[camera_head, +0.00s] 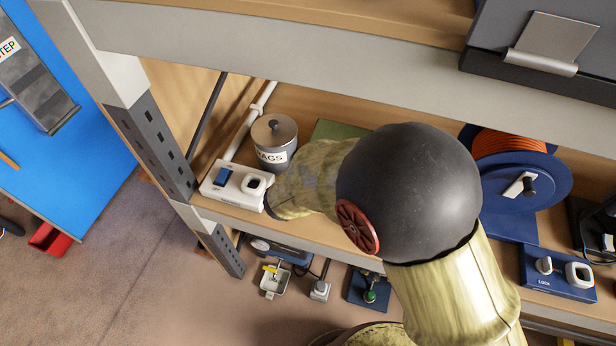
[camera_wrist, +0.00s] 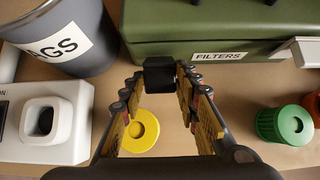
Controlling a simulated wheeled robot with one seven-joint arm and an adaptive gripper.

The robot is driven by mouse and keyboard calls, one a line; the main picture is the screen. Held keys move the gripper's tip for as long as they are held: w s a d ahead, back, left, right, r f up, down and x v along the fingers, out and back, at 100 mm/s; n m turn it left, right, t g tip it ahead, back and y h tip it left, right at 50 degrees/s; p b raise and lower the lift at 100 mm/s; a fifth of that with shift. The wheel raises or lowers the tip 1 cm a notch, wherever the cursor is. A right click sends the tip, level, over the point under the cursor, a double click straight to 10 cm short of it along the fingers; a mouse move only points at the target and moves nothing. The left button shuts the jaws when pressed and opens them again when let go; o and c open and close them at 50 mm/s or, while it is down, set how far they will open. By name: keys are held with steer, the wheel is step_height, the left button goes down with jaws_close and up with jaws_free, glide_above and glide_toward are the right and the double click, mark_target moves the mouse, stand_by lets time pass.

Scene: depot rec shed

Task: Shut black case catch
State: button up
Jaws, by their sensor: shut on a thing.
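A dark grey-black case (camera_head: 490,45) stands on the upper shelf at the top right in the head view, cut by the frame edge. On its front is a metal catch (camera_head: 550,45), a flat plate above a round bar; I cannot tell whether it is latched. My gripper (camera_wrist: 160,82) is on the shelf below, well left of and below this case, and my arm hides most of it in the head view. In the wrist view its fingers are closed on a small black block (camera_wrist: 159,73), in front of a green case (camera_wrist: 215,25) labelled FILTERS with a pale catch (camera_wrist: 303,50).
On the lower shelf stand a grey RAGS tin (camera_head: 275,145), a white switch box (camera_head: 235,185), a blue reel (camera_head: 515,190) and a blue LOCK box (camera_head: 558,273). A yellow ring (camera_wrist: 140,132) and a green knob (camera_wrist: 287,125) lie near my fingers. The upper shelf's edge (camera_head: 300,55) overhangs.

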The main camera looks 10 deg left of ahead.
steer(key=shift+w+r+g+p, duration=0.35)
steer(key=shift+r+g+p, duration=0.4)
steer(key=shift+p, duration=2.35)
steer(key=shift+w+f+g+p, duration=0.1)
steer(key=shift+w+g+p, duration=0.3)
steer(key=shift+p, duration=1.2)
steer(key=shift+s+g, duration=0.2)
steer(key=shift+g, duration=0.05)
steer(key=o, duration=1.1)
steer(key=shift+o, duration=0.3)
steer(key=v, duration=1.1)
steer(key=shift+s+r, duration=0.25)
steer(key=shift+r, duration=0.1)
steer(key=shift+d, duration=0.1)
